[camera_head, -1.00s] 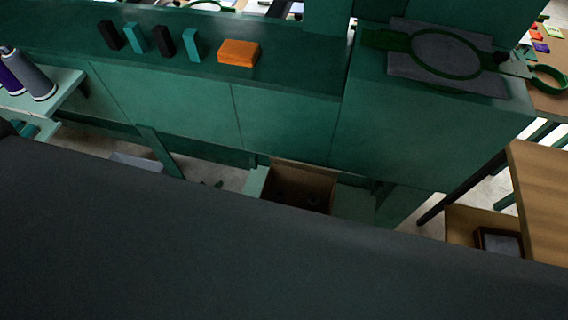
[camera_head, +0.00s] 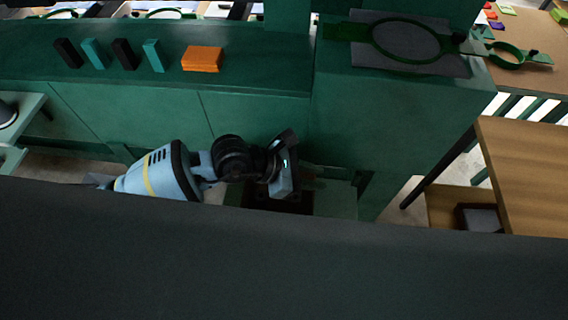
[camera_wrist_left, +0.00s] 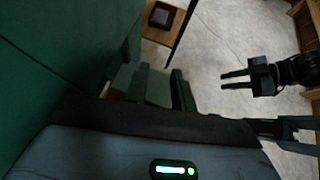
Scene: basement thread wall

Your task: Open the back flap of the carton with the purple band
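The open carton (camera_head: 294,207) shows in the head view below the green counter, partly behind my left arm and cut off by the dark surface in front. Only part of its dark brown inside shows; no purple band is visible, and its back flap is mostly hidden. My left gripper (camera_head: 284,176) hangs over the carton, and I cannot tell whether it touches it. Its fingers are not clear in either view. In the left wrist view my right gripper (camera_wrist_left: 235,79) is at the right, with two fingers apart and nothing between them, above the floor.
The green counter (camera_head: 150,100) bears several dark and teal blocks and an orange block (camera_head: 203,59). A hoop on grey cloth (camera_head: 410,42) lies on the taller cabinet. A wooden table (camera_head: 530,165) stands at the right. A dark surface (camera_head: 280,265) fills the foreground.

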